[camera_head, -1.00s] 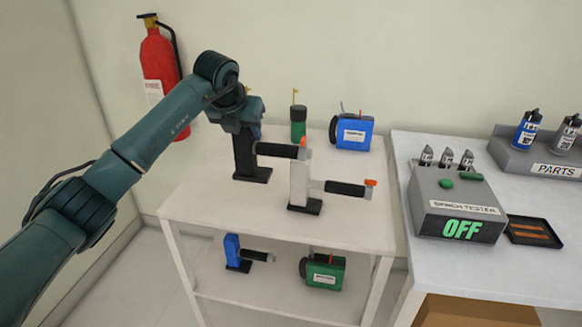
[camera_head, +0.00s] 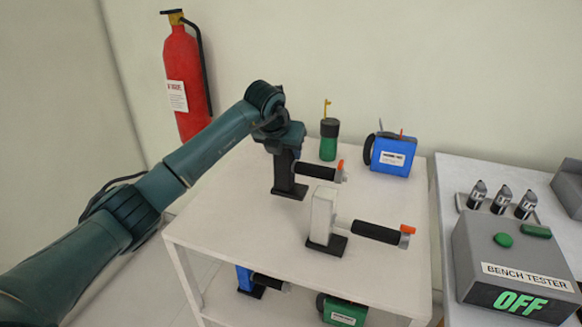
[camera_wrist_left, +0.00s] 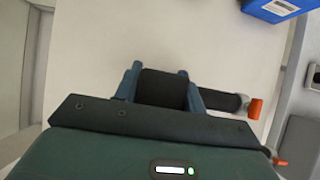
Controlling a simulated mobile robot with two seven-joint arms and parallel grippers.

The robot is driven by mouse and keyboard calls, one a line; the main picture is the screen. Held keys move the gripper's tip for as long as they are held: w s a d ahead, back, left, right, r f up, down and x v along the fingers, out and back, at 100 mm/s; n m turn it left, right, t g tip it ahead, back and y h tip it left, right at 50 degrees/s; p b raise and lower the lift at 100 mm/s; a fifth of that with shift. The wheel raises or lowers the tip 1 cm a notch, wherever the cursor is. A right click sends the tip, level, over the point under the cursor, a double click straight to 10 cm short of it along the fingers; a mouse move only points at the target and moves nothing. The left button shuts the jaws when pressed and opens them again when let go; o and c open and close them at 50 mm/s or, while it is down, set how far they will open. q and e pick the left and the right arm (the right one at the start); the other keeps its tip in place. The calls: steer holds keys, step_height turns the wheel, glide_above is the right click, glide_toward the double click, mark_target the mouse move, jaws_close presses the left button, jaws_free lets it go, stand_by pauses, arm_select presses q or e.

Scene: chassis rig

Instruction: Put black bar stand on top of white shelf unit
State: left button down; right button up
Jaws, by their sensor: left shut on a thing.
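The black bar stand (camera_head: 286,176) stands upright on the top board of the white shelf unit (camera_head: 225,215), its black grip bar with an orange tip pointing right. My left gripper (camera_head: 285,143) is shut on the top of its post. In the left wrist view the black post (camera_wrist_left: 162,90) sits between the two fingers (camera_wrist_left: 160,80). The stand's base appears to be at the board, but I cannot tell whether it bears fully on it. My right gripper is in neither view.
A white bar stand (camera_head: 322,215) stands close in front. A green bottle-like item (camera_head: 329,140) and a blue box (camera_head: 390,153) stand behind. A blue stand (camera_head: 248,280) and a green box (camera_head: 342,311) are on the lower shelf. The bench tester (camera_head: 515,262) reads OFF at right.

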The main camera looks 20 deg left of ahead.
mark_target(286, 165)
arm_select(q)
steer(key=shift+f, duration=2.1)
steer(key=c, duration=1.3)
jaws_free()
steer(key=shift+f, duration=0.15)
steer(key=o, duration=0.5)
steer(key=shift+c, duration=0.2)
